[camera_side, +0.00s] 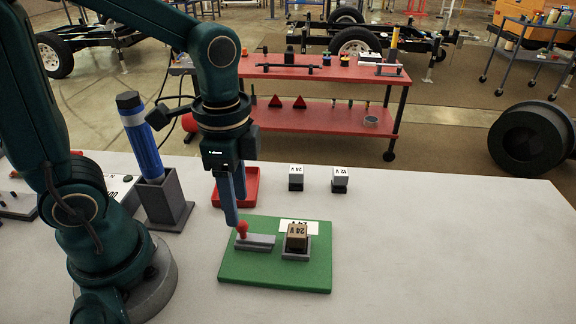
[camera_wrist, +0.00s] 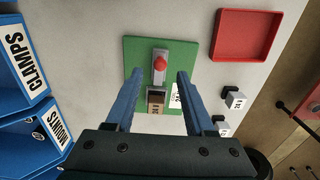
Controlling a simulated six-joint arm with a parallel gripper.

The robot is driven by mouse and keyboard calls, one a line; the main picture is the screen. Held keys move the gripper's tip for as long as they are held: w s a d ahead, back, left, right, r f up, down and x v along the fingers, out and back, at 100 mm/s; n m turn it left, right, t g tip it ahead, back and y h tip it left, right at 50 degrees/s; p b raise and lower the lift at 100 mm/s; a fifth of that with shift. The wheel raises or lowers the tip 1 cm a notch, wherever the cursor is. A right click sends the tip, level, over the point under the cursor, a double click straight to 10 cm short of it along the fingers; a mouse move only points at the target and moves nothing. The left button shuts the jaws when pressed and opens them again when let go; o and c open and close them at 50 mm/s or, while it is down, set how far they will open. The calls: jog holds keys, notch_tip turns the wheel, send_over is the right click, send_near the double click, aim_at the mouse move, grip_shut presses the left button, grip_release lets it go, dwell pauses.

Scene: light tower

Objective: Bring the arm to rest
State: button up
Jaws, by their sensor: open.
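My gripper (camera_side: 232,222) is open and empty, pointing down above the left part of the green board (camera_side: 255,283). In the wrist view its two blue fingers (camera_wrist: 160,73) are spread apart, with the board (camera_wrist: 136,48) below and ahead. On the board is a grey lever (camera_side: 258,243) with a red knob (camera_side: 242,229) at one end; the knob (camera_wrist: 160,64) appears between the fingertips. A brown block marked 24 V (camera_side: 297,238) sits in a grey socket on the board's right. A white label (camera_side: 312,226) lies behind the block. Whether the fingers clear the knob is hard to tell.
A red tray (camera_side: 251,187) stands behind the board. Two small blocks, marked 24 V (camera_side: 296,178) and 12 V (camera_side: 341,181), stand to its right. A blue cylinder (camera_side: 142,143) stands in a grey holder (camera_side: 168,203). Blue bins (camera_wrist: 20,62) show in the wrist view. The table's right is clear.

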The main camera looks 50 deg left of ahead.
jog(key=shift+r, duration=0.45)
jog(key=shift+w+r+t, duration=0.1)
jog(key=shift+r+t, duration=0.2)
jog(key=shift+r, duration=0.2)
jog(key=s+r+n+t, duration=0.1)
jog(key=n, duration=0.2)
jog(key=r+n+t, duration=0.1)
jog(key=n+t, duration=0.1)
jog(key=n, duration=0.1)
jog(key=s+a+r+n+t, duration=0.1)
jog(key=r+n+t, duration=0.1)
jog(key=n, duration=0.1)
jog(key=shift+s, duration=0.35)
